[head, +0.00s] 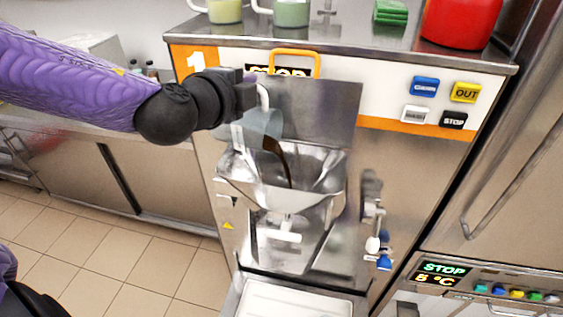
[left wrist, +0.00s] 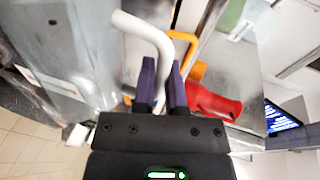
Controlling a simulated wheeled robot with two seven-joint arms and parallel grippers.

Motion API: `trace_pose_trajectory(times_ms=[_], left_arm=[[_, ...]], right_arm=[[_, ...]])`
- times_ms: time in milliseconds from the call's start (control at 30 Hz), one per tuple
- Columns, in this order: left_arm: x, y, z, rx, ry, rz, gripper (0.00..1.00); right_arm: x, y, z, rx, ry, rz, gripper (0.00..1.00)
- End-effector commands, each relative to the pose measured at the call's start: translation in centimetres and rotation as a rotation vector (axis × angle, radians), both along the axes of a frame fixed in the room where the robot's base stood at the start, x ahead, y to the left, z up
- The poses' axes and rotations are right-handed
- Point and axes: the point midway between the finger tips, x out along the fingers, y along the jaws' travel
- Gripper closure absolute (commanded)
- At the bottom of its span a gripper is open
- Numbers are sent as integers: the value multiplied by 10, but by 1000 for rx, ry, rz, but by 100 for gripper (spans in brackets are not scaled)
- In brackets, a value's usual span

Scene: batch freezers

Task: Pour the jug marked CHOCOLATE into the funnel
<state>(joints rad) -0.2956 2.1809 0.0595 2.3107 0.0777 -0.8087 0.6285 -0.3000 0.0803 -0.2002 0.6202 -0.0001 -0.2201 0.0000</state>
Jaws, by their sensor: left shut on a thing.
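My left gripper (head: 250,96) is shut on the white handle of a clear jug (head: 260,124) in the head view. The handle also shows between the gripper's fingers (left wrist: 161,92) in the left wrist view. The jug is tilted over the steel funnel (head: 325,201) on the front of the freezer. A dark brown stream (head: 279,156) runs from the jug down into the funnel's mouth. No marking on the jug can be read. My right gripper is not in view.
On the freezer's top stand two jugs, one yellowish (head: 225,11) and one green (head: 291,13), a green stack (head: 391,12) and a red container (head: 460,22). An orange bar frame (head: 296,53) sticks out behind the jug. A white tray (head: 298,302) lies below the funnel.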

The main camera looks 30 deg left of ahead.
Motion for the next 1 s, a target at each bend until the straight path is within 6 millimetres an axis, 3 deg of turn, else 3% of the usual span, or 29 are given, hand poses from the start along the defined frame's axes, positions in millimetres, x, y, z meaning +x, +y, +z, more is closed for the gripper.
trace_pose_trajectory(times_ms=[1000], left_arm=[[1,-13,4,123,8,-1,100]], right_arm=[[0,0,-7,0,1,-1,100]])
